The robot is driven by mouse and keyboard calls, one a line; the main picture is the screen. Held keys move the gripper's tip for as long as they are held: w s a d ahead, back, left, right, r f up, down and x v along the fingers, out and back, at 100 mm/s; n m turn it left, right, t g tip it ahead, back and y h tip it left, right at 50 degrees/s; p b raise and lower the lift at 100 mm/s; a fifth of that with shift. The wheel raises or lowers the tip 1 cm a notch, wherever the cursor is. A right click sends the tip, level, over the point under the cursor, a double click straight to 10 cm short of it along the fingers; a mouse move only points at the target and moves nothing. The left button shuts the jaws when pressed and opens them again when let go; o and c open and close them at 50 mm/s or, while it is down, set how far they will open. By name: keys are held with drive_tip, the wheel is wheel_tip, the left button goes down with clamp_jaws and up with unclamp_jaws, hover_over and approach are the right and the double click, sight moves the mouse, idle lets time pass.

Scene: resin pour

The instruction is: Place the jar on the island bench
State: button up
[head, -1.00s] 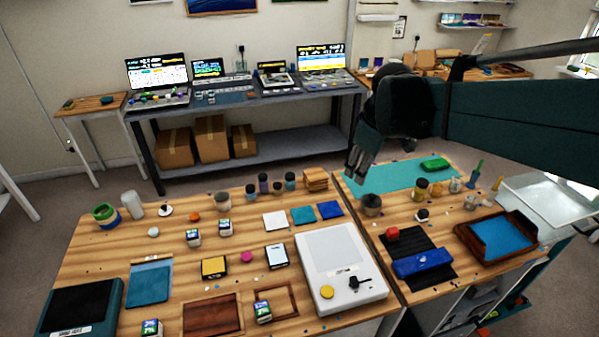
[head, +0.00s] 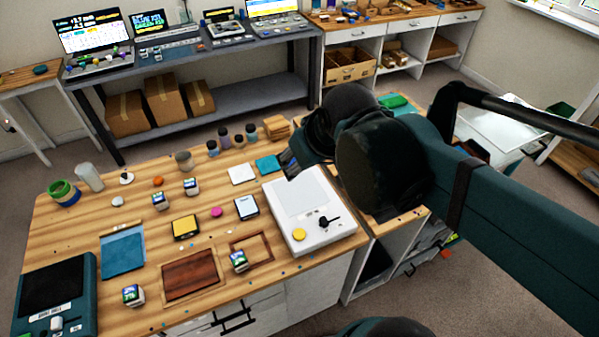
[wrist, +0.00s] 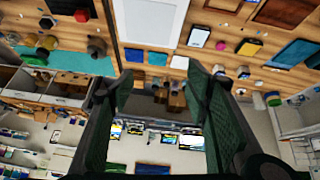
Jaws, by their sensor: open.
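My gripper (head: 290,160) is open and empty over the back right part of the wooden bench (head: 85,215), beside the white device; my arm partly hides it. In the wrist view its two dark fingers (wrist: 160,75) stand apart with nothing between them but the distant background. I cannot tell which jar is meant. A grey jar (head: 184,161) stands on the bench left of my gripper, near several small dark-lidded jars (head: 224,138). In the wrist view a grey jar (wrist: 96,47) and a yellow jar (wrist: 46,43) stand near a teal mat, left of the fingers.
The white device (head: 310,208) lies close to my gripper. Trays, tiles and small labelled blocks (head: 133,295) cover much of the bench. A green tape roll (head: 63,192) and a white cylinder (head: 89,177) stand at its left. My arm hides most of the right-hand bench.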

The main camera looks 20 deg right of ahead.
drive_tip(key=shift+m+t, duration=0.3)
drive_tip(key=shift+m, duration=0.3)
drive_tip(key=shift+s+a+f, duration=0.45)
drive_tip(key=shift+s+a, duration=0.05)
drive_tip(key=shift+s, duration=0.3)
drive_tip(key=shift+s+a+f, duration=0.4)
drive_tip(key=shift+s+a, duration=0.05)
drive_tip(key=shift+s, duration=0.3)
